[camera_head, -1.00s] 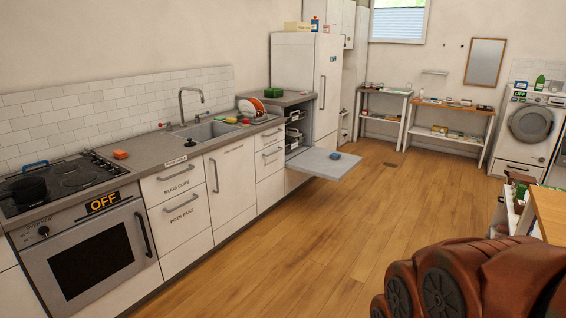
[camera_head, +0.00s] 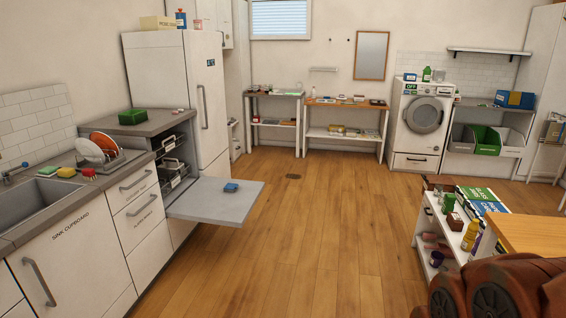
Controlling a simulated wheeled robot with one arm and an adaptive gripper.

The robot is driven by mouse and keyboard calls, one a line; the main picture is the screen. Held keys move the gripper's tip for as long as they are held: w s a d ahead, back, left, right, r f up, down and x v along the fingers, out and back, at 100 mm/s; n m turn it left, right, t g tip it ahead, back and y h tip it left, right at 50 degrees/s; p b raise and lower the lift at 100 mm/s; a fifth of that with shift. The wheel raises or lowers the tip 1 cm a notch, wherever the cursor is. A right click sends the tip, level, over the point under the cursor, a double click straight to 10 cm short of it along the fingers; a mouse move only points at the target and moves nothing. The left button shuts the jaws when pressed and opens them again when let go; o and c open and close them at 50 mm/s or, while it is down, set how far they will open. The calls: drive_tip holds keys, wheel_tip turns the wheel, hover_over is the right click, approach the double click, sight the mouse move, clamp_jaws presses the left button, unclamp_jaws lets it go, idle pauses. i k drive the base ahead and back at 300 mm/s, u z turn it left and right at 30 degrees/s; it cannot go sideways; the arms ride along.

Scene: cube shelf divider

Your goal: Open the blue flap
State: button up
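A blue panel with white lettering (camera_head: 487,208) lies on top of a low white shelf unit at the right; it looks flat, and I cannot tell whether it is the blue flap. A green panel with white lettering (camera_head: 477,193) lies just behind it. My gripper is not in view. Reddish-brown links of my arm fill the bottom right corner, in front of the unit's near side.
The low white unit (camera_head: 428,222) holds bottles and small items. A wooden top (camera_head: 535,232) stands at its near right. A dishwasher door (camera_head: 208,203) hangs open at left with a blue sponge (camera_head: 231,187) on it. The middle floor (camera_head: 320,230) is clear.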

sight(229, 186)
drive_tip(key=z, duration=0.05)
drive_tip(key=i, duration=1.75)
drive_tip(key=u, duration=0.45)
drive_tip(key=i, duration=1.85)
drive_tip(key=u, duration=0.95)
drive_tip(key=i, duration=0.8)
drive_tip(key=u, duration=0.25)
